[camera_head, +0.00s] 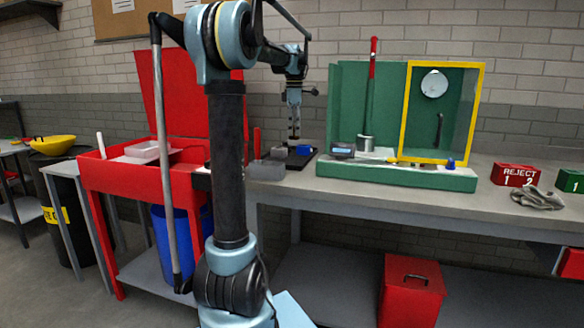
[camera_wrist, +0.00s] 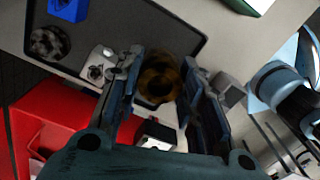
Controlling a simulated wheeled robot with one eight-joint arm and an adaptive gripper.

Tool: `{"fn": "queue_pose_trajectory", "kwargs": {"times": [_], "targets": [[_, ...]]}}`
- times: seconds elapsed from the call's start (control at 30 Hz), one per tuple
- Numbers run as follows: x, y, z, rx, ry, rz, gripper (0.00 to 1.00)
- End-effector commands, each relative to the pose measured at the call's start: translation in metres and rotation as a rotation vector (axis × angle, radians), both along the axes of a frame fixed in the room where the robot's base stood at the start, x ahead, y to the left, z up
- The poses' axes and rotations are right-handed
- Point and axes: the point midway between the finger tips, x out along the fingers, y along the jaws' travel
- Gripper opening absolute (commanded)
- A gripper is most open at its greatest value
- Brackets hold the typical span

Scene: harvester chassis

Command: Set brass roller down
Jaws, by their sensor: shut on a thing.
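A brass roller (camera_wrist: 160,80) shows in the wrist view as a brown-gold ring with a dark hole. It sits between the two blue-grey fingers of my gripper (camera_wrist: 163,66), which is shut on it. In the head view my gripper (camera_head: 294,132) points down above the bench, near a dark tray; the roller is too small to make out there. In the wrist view the dark tray (camera_wrist: 125,22) lies below and behind the roller. I cannot tell whether the roller touches any surface.
A blue block (camera_wrist: 68,9), a mottled grey round part (camera_wrist: 48,43) and a pale square part (camera_wrist: 97,66) lie on or by the tray. A green fixture with a yellow frame (camera_head: 405,112) stands to the right. A red parts washer (camera_head: 140,178) stands left.

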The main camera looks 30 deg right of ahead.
Motion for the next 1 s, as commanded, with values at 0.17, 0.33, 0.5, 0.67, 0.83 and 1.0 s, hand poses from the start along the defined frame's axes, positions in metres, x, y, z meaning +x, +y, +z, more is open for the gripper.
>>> {"fn": "queue_pose_trajectory", "kwargs": {"times": [0.17,0.33,0.5,0.67,0.83,1.0], "targets": [[0.001,0.001,-0.009,0.000,0.000,-0.025,0.00],[0.001,0.001,-0.036,0.000,0.000,-0.025,0.00],[0.001,0.002,-0.056,0.000,0.000,-0.025,0.00],[0.001,0.001,-0.064,0.000,0.000,-0.025,0.00],[0.001,0.001,-0.083,0.000,0.000,-0.025,0.00],[0.001,0.001,-0.102,0.000,0.000,-0.025,0.00]]}}
